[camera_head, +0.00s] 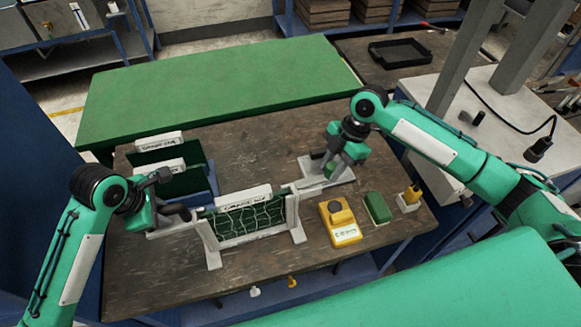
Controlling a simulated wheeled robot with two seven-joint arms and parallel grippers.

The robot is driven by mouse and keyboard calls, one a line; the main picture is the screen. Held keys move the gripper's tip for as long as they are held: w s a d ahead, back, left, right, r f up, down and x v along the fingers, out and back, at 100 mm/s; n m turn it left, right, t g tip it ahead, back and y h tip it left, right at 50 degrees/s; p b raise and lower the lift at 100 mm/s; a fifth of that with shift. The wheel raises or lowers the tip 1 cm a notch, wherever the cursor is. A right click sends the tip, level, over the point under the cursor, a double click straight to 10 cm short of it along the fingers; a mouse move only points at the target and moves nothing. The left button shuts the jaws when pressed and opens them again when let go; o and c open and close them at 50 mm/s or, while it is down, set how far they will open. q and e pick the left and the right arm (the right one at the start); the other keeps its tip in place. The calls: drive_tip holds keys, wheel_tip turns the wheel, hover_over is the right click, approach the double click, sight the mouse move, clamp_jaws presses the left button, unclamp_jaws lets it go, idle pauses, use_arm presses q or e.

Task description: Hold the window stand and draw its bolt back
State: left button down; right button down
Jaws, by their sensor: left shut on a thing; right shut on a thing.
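The window stand (210,247) stands near the front of the brown table, with pale posts, a label plate on top and a dark green panel with a pale mesh pattern. My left gripper (182,213) is shut at the stand's left side; its fingertips are hard to make out. My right gripper (327,172) is shut beyond the stand's right post, at the end of a thin pale bar that runs from the stand's upper right. This looks like the bolt (304,184); the exact grip is hidden by the gripper.
Behind the stand is a holder with labelled dark green panels (182,184). A yellow box (341,222) with a dark knob, a green block (377,207) and a small yellow-topped piece (411,196) stand on the right. A green surface (215,90) lies behind; the table's front left is clear.

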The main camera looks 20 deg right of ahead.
use_arm(q)
drive_tip(key=shift+a, duration=0.1)
use_arm(e)
drive_tip(key=shift+w+d, duration=0.1)
drive_tip(key=shift+d, duration=0.25)
drive_tip(key=c, duration=1.1)
unclamp_jaws()
drive_tip(key=s+v, duration=0.1)
drive_tip(key=v, duration=1.1)
drive_tip(key=shift+w, duration=0.45)
